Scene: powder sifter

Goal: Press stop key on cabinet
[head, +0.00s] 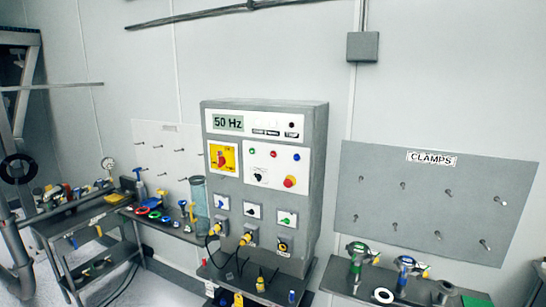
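The grey control cabinet (314,170) stands upright in the middle of the head view. Its top panel has a display (228,122) reading "50 Hz". Right of the display are small dark labels, too small to read surely, and a round black dot (292,124) above the rightmost label (292,134). I cannot tell for sure which of these is the stop key. Lower on the front are a red and yellow rotary switch (222,159), small green, red and blue lamps or buttons, a black selector and a red mushroom button (289,182). Neither of my grippers is in view.
A shelf with plugs and cables lies below the cabinet. Left are a cluttered trolley (90,213), a clear cylinder (199,205) and a white pegboard (150,135). Right are a grey "CLAMPS" board (400,227) and a table with clamps (404,275). The cabinet's upper front looks unobstructed.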

